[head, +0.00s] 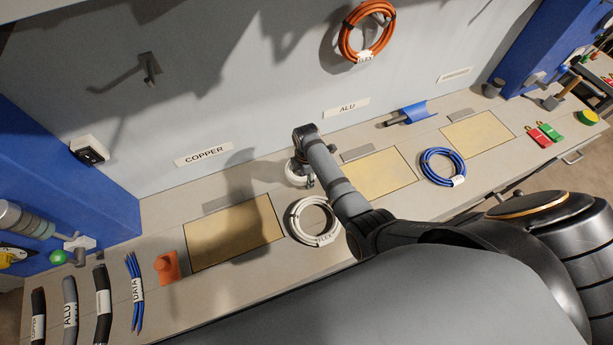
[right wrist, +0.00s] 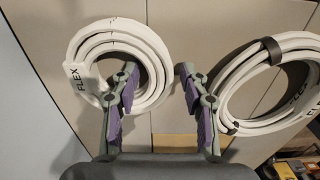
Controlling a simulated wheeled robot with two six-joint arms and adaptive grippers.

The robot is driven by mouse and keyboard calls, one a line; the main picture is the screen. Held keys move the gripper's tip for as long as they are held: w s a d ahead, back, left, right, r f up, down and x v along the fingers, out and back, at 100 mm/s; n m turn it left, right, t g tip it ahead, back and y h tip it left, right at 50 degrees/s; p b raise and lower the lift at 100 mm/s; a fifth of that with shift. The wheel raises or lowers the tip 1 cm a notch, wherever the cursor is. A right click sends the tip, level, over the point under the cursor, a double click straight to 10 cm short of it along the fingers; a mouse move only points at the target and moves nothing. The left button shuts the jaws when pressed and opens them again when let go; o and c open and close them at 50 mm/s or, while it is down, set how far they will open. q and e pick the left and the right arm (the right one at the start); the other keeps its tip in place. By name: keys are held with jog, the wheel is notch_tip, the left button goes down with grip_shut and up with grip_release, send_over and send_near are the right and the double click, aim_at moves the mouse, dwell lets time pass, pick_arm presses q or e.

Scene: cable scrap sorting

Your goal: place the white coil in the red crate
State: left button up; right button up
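Two white coils labelled FLEX lie on the bench. The back white coil (head: 293,176) is partly hidden by my right gripper (head: 306,177); the front white coil (head: 296,232) lies nearer, clear of the fingers. In the right wrist view the back coil (right wrist: 75,50) is at left and the front coil (right wrist: 228,100) at right. My right gripper (right wrist: 157,75) is open there, its left finger over the back coil's right side and its right finger between the coils. Contact cannot be told. I see no red crate. My left gripper is out of view.
A blue coil (head: 427,171) lies right of my right arm. Yellowish panels (head: 235,232) are set in the bench top. An orange object (head: 167,267) and several short cables (head: 103,290) are at left. An orange coil (head: 345,45) hangs on the back wall.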

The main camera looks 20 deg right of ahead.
notch_tip(320, 180, up, 12)
jog(key=shift+r, duration=0.15)
jog(key=shift+o, duration=0.4)
jog(key=shift+a+b, duration=0.1)
jog(key=shift+b, duration=0.2)
